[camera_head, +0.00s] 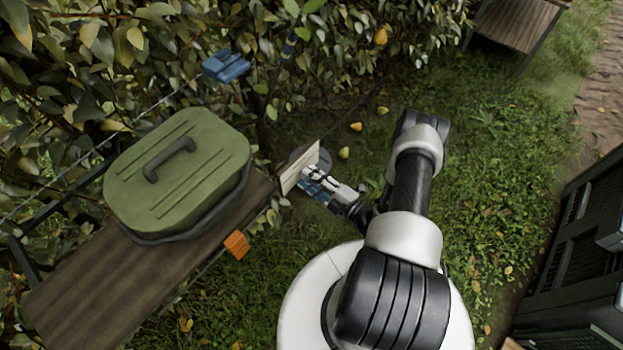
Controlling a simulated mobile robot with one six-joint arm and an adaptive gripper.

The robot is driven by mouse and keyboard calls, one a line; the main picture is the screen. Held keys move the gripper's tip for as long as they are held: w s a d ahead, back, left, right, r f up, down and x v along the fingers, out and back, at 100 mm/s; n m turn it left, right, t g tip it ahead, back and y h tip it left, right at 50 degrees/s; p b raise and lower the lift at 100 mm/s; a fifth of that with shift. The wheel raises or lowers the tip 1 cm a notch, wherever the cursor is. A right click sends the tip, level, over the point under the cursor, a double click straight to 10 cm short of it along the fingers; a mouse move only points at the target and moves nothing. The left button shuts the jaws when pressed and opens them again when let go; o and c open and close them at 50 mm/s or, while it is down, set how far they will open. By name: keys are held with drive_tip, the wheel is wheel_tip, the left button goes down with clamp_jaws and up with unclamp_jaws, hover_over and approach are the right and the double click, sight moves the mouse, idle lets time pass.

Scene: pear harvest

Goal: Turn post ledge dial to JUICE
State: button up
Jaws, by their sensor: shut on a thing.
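A pale upright panel (300,168) stands just past the right end of the wooden ledge, seen nearly edge-on. My gripper (310,177) reaches it from the right, with its fingers up against the panel's right face. The fingers look closed on the dial there, but they cover it. I cannot read the dial's setting or any JUICE mark from this angle. A blue part (313,192) shows just below the fingers, and a grey round shape (322,153) shows behind the panel.
A green lidded box (178,172) with a dark handle sits on the wooden ledge (95,285). An orange block (236,245) is at the ledge's front edge. A blue object (226,66) is by the hedge. Pears (344,152) lie on the grass. Dark crates (590,235) stand at right.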

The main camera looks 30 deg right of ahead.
drive_tip(key=shift+m, duration=0.5)
drive_tip(key=o, duration=1.1)
drive_tip(key=shift+c, duration=0.2)
drive_tip(key=v, duration=1.2)
drive_tip(key=shift+r, duration=0.15)
